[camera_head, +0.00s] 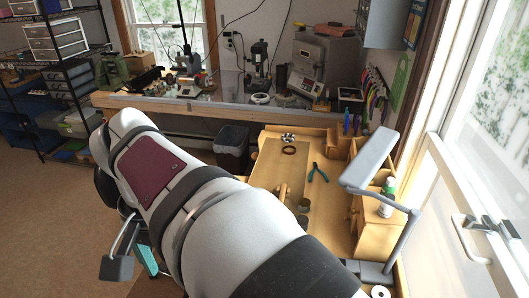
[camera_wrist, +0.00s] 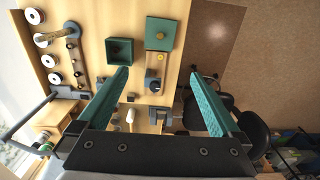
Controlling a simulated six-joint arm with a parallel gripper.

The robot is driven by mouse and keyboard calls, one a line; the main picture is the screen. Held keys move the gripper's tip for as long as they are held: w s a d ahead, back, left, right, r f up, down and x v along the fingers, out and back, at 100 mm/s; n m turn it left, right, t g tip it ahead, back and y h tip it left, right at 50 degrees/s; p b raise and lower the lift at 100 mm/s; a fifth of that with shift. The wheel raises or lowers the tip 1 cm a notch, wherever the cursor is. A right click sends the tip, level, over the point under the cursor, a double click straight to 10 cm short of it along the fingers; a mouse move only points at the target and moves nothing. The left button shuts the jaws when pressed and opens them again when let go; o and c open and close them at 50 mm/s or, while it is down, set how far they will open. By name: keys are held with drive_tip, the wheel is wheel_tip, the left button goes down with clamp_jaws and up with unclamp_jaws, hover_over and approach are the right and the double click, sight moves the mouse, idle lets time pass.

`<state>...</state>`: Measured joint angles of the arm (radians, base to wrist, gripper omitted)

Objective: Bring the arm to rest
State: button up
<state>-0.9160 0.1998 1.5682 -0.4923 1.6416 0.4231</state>
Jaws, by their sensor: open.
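My gripper (camera_wrist: 158,76) is open in the wrist view, with two teal fingers spread wide and nothing between the tips. It hangs above and beside a wooden workbench (camera_wrist: 95,15). Between and beyond the fingers I see an open dark green box (camera_wrist: 119,50) and a green square piece with a round knob (camera_wrist: 162,35). In the head view my large white arm crosses the lower left and middle. A teal piece (camera_head: 147,258) that looks like a gripper finger shows below it; the arm hides most of the rest.
The bench carries pliers (camera_head: 318,172), a small bowl (camera_head: 288,138), a desk lamp (camera_head: 370,160) and a green bottle (camera_head: 388,190). A dark bin (camera_head: 232,140) stands behind. White spools (camera_wrist: 54,78) line one bench edge. Dark chairs (camera_wrist: 250,130) stand right in the wrist view. Floor (camera_head: 50,215) is clear at left.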

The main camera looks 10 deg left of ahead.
drive_tip(key=w+d+r+m, duration=0.1)
drive_tip(key=d+r+m, duration=0.1)
drive_tip(key=d, duration=0.9)
drive_tip(key=s+d+f+m+y, duration=0.1)
drive_tip(key=s+d+f, duration=0.4)
drive_tip(key=d, duration=0.2)
drive_tip(key=s+d+f+m, duration=0.2)
drive_tip(key=s+d+f, duration=0.3)
drive_tip(key=d, duration=0.3)
drive_tip(key=shift+s+m+y, duration=0.3)
drive_tip(key=shift+s+y, duration=0.05)
drive_tip(key=shift+y, duration=0.05)
drive_tip(key=c, duration=0.7)
drive_tip(key=shift+o, duration=0.2)
drive_tip(key=shift+a, duration=0.1)
